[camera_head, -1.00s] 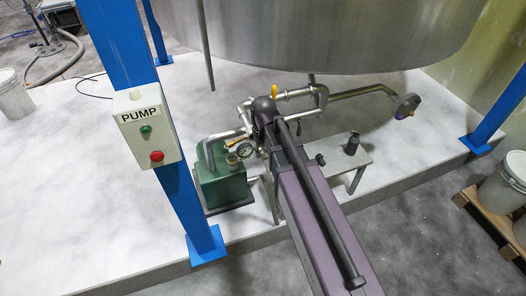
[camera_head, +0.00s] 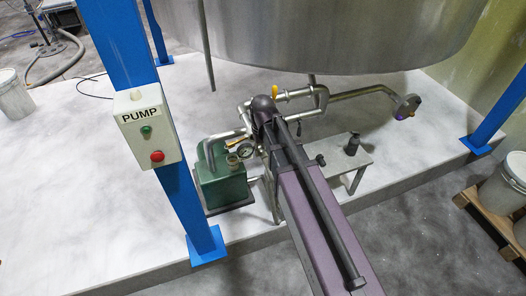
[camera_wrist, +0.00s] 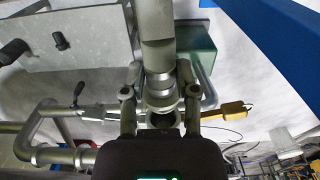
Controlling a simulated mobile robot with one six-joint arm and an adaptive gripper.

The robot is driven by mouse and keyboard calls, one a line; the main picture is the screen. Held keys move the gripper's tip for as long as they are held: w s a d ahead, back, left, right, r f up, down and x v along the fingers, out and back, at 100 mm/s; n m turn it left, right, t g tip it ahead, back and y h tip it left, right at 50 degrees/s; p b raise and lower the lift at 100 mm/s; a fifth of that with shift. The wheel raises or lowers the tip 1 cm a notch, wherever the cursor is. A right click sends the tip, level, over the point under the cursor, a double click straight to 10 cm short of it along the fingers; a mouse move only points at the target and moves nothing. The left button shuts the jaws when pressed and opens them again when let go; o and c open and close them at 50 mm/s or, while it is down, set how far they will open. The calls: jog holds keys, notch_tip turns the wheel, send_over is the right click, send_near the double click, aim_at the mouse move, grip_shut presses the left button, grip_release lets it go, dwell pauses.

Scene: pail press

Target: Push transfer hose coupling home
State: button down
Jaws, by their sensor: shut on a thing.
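The transfer hose coupling (camera_wrist: 158,85) is a grey metal fitting with a ring at its end, on a thick pale hose or pipe (camera_wrist: 155,25) that runs up out of the wrist view. The two fingers of my gripper (camera_wrist: 160,98) stand on either side of the coupling and are shut on it. Just below its end is a round metal port with a dark mouth (camera_wrist: 163,121), in line with the coupling. My gripper hides part of the port, so I cannot tell how deep the coupling sits. In the head view my arm hides the gripper and coupling.
A green pump (camera_head: 222,185) with a gauge (camera_head: 244,150) stands left of my arm. A metal bench (camera_head: 345,152) holds a dark fitting (camera_head: 352,144). A steel tank (camera_head: 320,35) hangs above. A pump switch box (camera_head: 146,130) is on a blue post (camera_head: 183,200). Pipes run behind.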

jog(key=shift+w+a, duration=0.2)
jog(key=shift+w, duration=0.35)
jog(key=shift+w+a, duration=0.15)
jog(key=shift+w, duration=0.4)
jog(key=shift+w+a, duration=0.2)
jog(key=shift+w, duration=0.35)
jog(key=shift+w+a, duration=0.15)
jog(key=shift+w, duration=0.4)
dwell(0.9)
jog(key=shift+c, duration=1.5)
grip_release()
